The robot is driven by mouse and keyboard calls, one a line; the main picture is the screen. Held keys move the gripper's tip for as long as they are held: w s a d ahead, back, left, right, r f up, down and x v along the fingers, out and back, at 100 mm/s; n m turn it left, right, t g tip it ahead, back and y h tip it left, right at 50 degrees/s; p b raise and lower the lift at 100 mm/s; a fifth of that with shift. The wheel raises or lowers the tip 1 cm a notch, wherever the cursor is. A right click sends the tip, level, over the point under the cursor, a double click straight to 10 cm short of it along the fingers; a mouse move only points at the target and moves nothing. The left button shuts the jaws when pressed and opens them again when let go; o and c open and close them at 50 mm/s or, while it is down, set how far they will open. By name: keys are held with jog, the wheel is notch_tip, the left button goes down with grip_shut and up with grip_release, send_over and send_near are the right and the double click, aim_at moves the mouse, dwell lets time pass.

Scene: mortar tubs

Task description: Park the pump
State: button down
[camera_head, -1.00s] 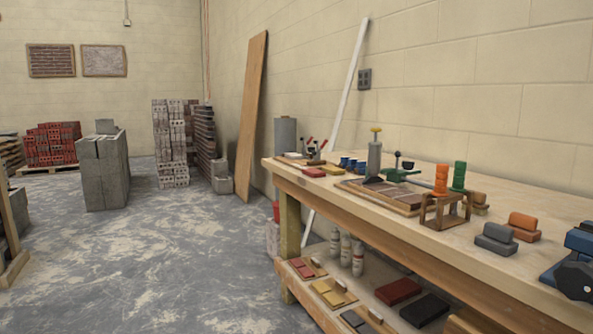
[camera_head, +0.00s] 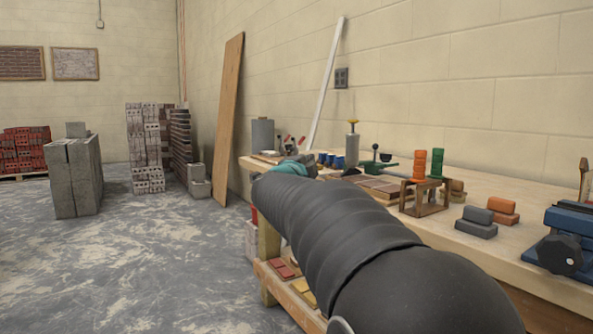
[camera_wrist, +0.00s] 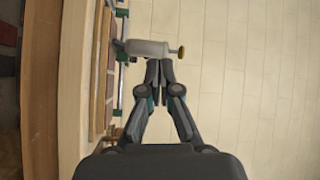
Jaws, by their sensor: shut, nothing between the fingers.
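A pale grey cylinder with a yellow knob, which looks like the pump (camera_head: 352,148), stands upright on the workbench (camera_head: 540,200) near a tray of brown tiles (camera_head: 384,189). In the wrist view the pump (camera_wrist: 146,48) lies sideways across the picture, its knob to the right. My gripper (camera_wrist: 160,66) is shut and empty, its fingertips just below the pump's body in that view. I cannot tell whether they touch it. In the head view my arm hides most of the gripper; a teal part shows over the bench's far end.
A green tool with a black ball (camera_head: 377,160) is right of the pump. A wooden stand (camera_head: 425,197) holds orange and green pieces. Grey (camera_head: 476,222) and orange (camera_head: 490,210) blocks and a blue vise (camera_head: 565,235) are nearer. The wall (camera_wrist: 250,90) rises behind the bench.

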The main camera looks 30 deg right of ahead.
jog(key=d+f+m+g+h, duration=0.1)
jog(key=d+m+g, duration=0.1)
jog(key=d, duration=0.3)
jog(key=w+d+f+m+g+h, duration=0.1)
jog(key=d+m+g, duration=0.1)
jog(key=d, duration=0.3)
jog(key=w+d+f+m+g+h, duration=0.1)
jog(key=d+m+g, duration=0.1)
jog(key=d, duration=0.4)
jog(key=shift+w+f+m+g, duration=0.1)
jog(key=shift+f+m+g, duration=0.2)
jog(key=shift+m, duration=0.3)
jog(key=w+d, duration=0.1)
jog(key=w, duration=0.1)
jog(key=shift+w+d+r+p, duration=0.15)
jog(key=shift+w+d+p, duration=0.15)
jog(key=shift+w+d, duration=0.35)
jog(key=shift+w, duration=0.4)
